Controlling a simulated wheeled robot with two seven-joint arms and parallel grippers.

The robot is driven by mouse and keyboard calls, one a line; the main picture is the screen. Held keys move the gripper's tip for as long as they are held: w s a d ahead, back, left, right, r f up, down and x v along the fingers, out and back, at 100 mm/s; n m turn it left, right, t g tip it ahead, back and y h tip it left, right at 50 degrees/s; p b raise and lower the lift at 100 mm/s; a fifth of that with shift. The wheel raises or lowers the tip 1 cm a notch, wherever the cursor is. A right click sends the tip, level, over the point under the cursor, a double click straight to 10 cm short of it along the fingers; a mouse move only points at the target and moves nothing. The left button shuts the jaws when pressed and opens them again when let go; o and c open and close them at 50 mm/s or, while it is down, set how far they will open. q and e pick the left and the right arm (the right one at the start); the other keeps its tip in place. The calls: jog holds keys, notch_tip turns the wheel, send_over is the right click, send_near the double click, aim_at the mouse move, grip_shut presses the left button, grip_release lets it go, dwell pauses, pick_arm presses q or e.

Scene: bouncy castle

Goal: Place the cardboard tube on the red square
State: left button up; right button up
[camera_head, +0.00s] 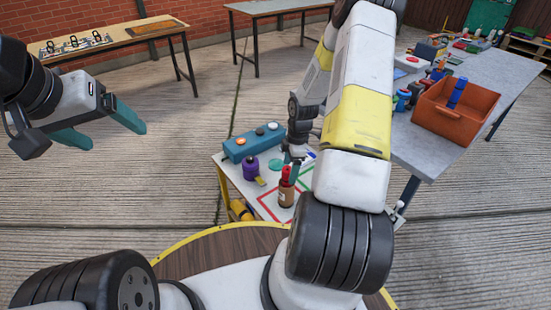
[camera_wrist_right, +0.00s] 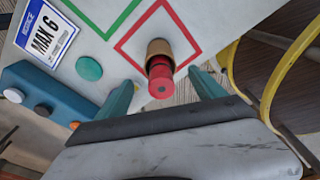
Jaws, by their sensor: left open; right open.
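The cardboard tube (camera_head: 286,196) is brown and stands on the small white table (camera_head: 231,168). A red cylinder (camera_head: 286,175) sticks up from its top. In the right wrist view the tube (camera_wrist_right: 159,47) appears inside the red square outline (camera_wrist_right: 126,36), with the red cylinder (camera_wrist_right: 160,80) towards the camera. The square's near corner is hidden there. My right gripper (camera_wrist_right: 161,79) is open, its teal fingers on either side of the red cylinder, with gaps visible. It is partly hidden by my arm in the head view. My left gripper (camera_head: 115,138) is open and empty, above the floor at left.
A teal box with buttons (camera_head: 252,146), a purple object (camera_head: 250,168) and a green disc (camera_wrist_right: 89,68) share the small table. A green square outline (camera_wrist_right: 104,32) lies beside the red one. A grey table at right bears an orange bin (camera_head: 447,119). Floor at left is clear.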

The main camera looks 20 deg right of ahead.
jog(key=r, duration=0.3)
jog(key=shift+d+r, duration=0.2)
jog(key=shift+r, duration=0.1)
jog(key=s+a+r+m+t+h, duration=0.1)
jog(key=s+a+r+m, duration=0.2)
jog(key=r, duration=0.9)
jog(key=s+a+r+m+t, duration=0.2)
jog(key=r+m, duration=0.2)
jog(key=r, duration=0.7)
jog(key=s+a+r+m+t+y, duration=0.1)
jog(key=s+a+r+m, duration=0.3)
jog(key=s+r, duration=0.2)
jog(key=s+a+r+m+t, duration=0.2)
jog(key=s+a+r+m, duration=0.2)
jog(key=s+r, duration=0.3)
jog(key=shift+s+m+y, duration=0.3)
jog(key=shift+s+y, duration=0.1)
jog(key=shift+s, duration=0.8)
jog(key=shift+a, duration=0.1)
